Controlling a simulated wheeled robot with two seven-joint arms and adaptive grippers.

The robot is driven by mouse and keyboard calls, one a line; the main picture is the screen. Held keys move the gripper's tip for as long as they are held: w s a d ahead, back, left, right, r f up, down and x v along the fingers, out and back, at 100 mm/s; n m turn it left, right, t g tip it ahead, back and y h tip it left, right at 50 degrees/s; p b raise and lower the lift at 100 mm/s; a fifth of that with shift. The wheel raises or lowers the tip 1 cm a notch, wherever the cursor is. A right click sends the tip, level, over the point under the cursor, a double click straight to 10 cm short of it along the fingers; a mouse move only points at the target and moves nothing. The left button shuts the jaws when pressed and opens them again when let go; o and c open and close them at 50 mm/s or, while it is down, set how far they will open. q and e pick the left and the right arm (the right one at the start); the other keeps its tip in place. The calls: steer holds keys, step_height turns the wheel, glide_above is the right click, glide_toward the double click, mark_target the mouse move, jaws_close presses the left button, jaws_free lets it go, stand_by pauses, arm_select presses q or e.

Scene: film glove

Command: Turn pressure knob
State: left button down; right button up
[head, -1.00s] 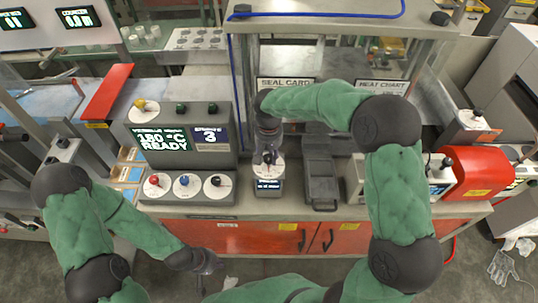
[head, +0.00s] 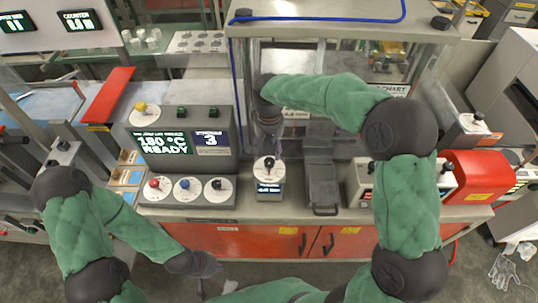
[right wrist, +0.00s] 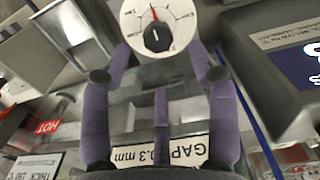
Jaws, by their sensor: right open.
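A black knob (head: 268,163) on a round white dial stands on a small grey unit with a lit display, at the middle of the bench in the head view. No label naming it as pressure is readable. In the right wrist view the black knob (right wrist: 157,38) sits on its white dial with a red mark. My right gripper (head: 270,148) is open and empty, just behind and above this dial, apart from the knob. Its two fingers (right wrist: 161,65) are spread either side below the dial in the wrist view. My left gripper (head: 203,282) hangs in front of the bench; its jaws are unclear.
A grey control panel (head: 185,140) at left carries a yellow knob (head: 140,106), a red knob (head: 154,183), a blue knob (head: 185,183) and a black knob (head: 216,184). A dark hinged holder (head: 322,180) stands close right of the unit. A glass-fronted cabinet (head: 340,20) rises behind.

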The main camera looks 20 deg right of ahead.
mark_target(269, 160)
step_height(269, 160, up, 6)
steer(key=shift+r, duration=0.15)
stand_by(0.6)
